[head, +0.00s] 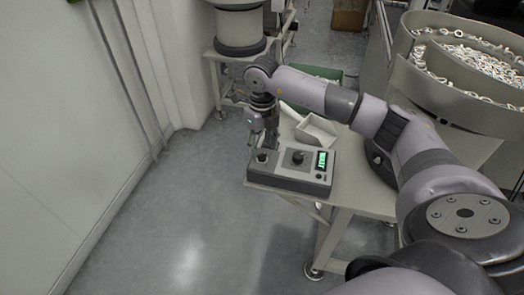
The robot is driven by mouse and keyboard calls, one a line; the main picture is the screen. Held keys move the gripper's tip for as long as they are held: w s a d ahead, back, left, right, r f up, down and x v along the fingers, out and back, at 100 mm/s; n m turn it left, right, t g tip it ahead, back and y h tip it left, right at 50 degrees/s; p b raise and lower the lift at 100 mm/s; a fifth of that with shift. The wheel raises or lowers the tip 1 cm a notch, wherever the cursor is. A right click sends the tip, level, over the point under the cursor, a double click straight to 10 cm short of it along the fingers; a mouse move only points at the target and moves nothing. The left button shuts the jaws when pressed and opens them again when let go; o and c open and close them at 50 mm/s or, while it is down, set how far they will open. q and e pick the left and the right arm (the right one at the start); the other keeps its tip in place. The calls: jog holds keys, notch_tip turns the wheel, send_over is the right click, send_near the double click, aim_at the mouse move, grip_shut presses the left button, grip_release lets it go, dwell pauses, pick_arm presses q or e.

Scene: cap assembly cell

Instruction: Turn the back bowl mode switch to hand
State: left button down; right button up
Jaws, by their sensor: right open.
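A grey control box (290,178) sits on the near left end of a light table. Its top has a small dark switch knob (262,156) at the left, a larger dark knob (298,157) in the middle and a lit green display (321,161) at the right. The box's labels are too small to read, so I cannot tell the mode switch's position. My right gripper (264,138) is open and points down just above and behind the left knob. I cannot tell whether its fingers touch the box. My left gripper is not in view.
A light tray (318,133) stands behind the box. A large feeder bowl (405,62) full of pale rings is at the right. Another round feeder (238,28) stands at the back. A green bin (326,74) is behind the table. The floor at left is clear up to the wall.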

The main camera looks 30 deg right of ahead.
aim_at(262, 154)
jog(key=shift+f, duration=1.65)
grip_shut()
